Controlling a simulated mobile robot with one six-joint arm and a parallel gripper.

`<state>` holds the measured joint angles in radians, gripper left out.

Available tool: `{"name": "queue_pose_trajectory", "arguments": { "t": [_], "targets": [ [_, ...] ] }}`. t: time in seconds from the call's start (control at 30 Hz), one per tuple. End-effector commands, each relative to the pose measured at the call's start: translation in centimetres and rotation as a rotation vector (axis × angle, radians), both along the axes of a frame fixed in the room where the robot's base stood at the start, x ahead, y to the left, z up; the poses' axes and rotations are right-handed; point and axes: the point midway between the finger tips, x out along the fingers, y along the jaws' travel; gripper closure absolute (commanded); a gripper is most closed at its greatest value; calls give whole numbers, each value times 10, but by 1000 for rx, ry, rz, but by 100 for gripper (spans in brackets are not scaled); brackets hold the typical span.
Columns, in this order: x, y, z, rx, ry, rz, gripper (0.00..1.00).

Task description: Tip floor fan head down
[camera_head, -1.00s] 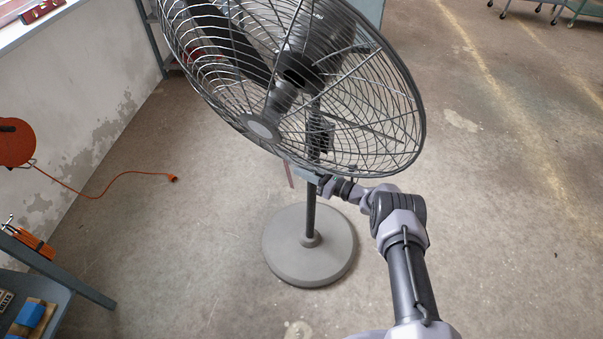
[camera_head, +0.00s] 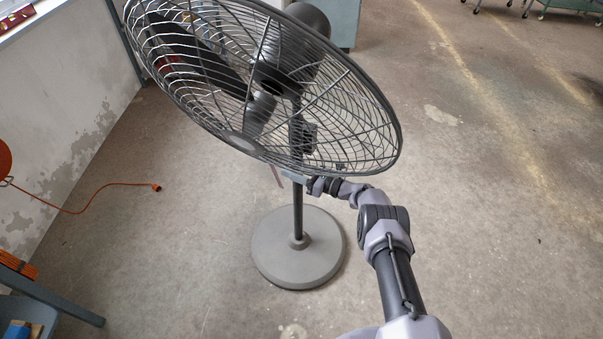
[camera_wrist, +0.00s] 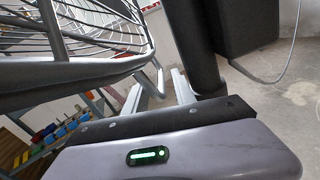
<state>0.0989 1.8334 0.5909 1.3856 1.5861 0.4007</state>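The floor fan stands on a round grey base (camera_head: 297,248) with a thin dark pole. Its wide wire-cage head (camera_head: 330,110) leans face-down at a slant, with the dark motor (camera_head: 305,20) showing above the back rim. My gripper (camera_head: 292,177) is at the lower rim of the cage, partly hidden by it. In the wrist view, my two pale fingers (camera_wrist: 158,90) are apart. A small handle loop (camera_wrist: 154,76) on the cage rim reaches between them. I see gaps beside the loop; firm contact cannot be told.
The dark pole (camera_wrist: 200,60) passes close to my right finger in the wrist view. An orange cable (camera_head: 110,187) lies on the floor at left, near the wall. A blue-grey bench (camera_head: 50,295) is at lower left. Floor at right is clear.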

Motion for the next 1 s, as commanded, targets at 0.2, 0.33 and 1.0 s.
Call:
{"name": "queue_pose_trajectory", "arguments": {
  "t": [0.2,0.33,1.0],
  "targets": [
    [-19,-40,4,0,2,-5,68],
    [-35,-72,4,1,3,-6,68],
    [-77,-153,0,1,1,-1,68]
  ]
}}
